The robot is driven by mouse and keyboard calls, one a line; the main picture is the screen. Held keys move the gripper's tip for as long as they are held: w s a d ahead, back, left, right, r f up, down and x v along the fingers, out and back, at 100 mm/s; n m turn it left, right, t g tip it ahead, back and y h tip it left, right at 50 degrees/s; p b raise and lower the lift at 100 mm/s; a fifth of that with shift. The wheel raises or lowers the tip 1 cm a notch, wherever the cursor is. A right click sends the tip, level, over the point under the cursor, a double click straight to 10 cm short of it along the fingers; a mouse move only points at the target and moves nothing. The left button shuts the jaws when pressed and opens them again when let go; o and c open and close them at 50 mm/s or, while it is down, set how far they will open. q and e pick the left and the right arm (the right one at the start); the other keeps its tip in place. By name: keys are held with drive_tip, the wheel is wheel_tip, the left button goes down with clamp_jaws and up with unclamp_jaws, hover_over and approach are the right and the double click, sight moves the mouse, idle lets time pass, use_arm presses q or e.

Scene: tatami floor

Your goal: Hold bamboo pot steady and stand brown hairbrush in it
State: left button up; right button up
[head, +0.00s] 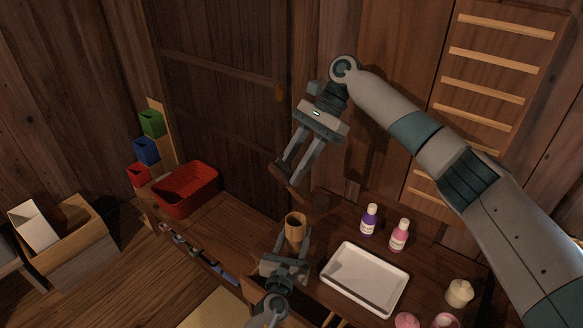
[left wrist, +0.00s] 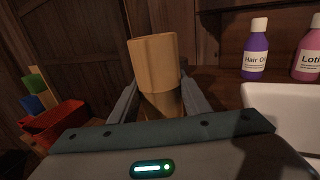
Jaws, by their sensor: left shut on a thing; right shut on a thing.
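The bamboo pot (head: 295,229) is a tan upright cylinder above the low wooden table. My left gripper (head: 292,246) is shut on it from the near side. In the left wrist view the pot (left wrist: 154,62) stands between the two fingers. My right gripper (head: 288,174) is shut on the brown hairbrush (head: 294,186), above and behind the pot. The brush is tilted, its lower end down to the right, and is apart from the pot. Its dark colour blends with the wood, so its outline is hard to make out. The pot's inside is mostly hidden.
A white tray (head: 364,279) lies right of the pot. A purple bottle (head: 369,219) and a pink bottle (head: 399,235) stand behind it. A red bin (head: 186,189) is at left. A cream jar (head: 459,293) stands at right. The wooden wall is close behind.

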drive_tip(key=m+y, duration=0.1)
drive_tip(key=d+m+t+y, duration=0.1)
drive_tip(key=m, duration=0.1)
drive_tip(key=shift+w+f+y, duration=0.1)
drive_tip(key=shift+f+y, duration=0.1)
drive_tip(key=shift+y, duration=0.1)
drive_tip(key=shift+w+d+f+m+t+y, duration=0.1)
drive_tip(key=shift+w+d+m+t+y, duration=0.1)
drive_tip(key=shift+m+t+y, duration=0.3)
drive_tip(key=shift+w+d+m+t+y, duration=0.1)
drive_tip(key=shift+d+m+t+y, duration=0.15)
drive_tip(key=shift+m+y, duration=0.4)
drive_tip(key=shift+w+d+f+m+t+y, duration=0.1)
drive_tip(key=shift+d+m+t+y, duration=0.2)
drive_tip(key=shift+m+t, duration=0.2)
drive_tip(key=shift+w+d+f+m+t+y, duration=0.1)
drive_tip(key=shift+d+m+t+y, duration=0.05)
drive_tip(key=shift+m+t+y, duration=0.25)
drive_tip(key=shift+w+d+f+m+t+y, duration=0.15)
drive_tip(key=shift+w+d+m+t+y, duration=0.15)
drive_tip(key=shift+d+m+t+y, duration=0.4)
drive_tip(key=shift+f+t, duration=0.25)
drive_tip(key=shift+f, duration=0.05)
wheel_tip(320, 180, down, 11)
drive_tip(key=shift+f, duration=0.15)
drive_tip(key=shift+f, duration=0.1)
drive_tip(key=o, duration=1.1)
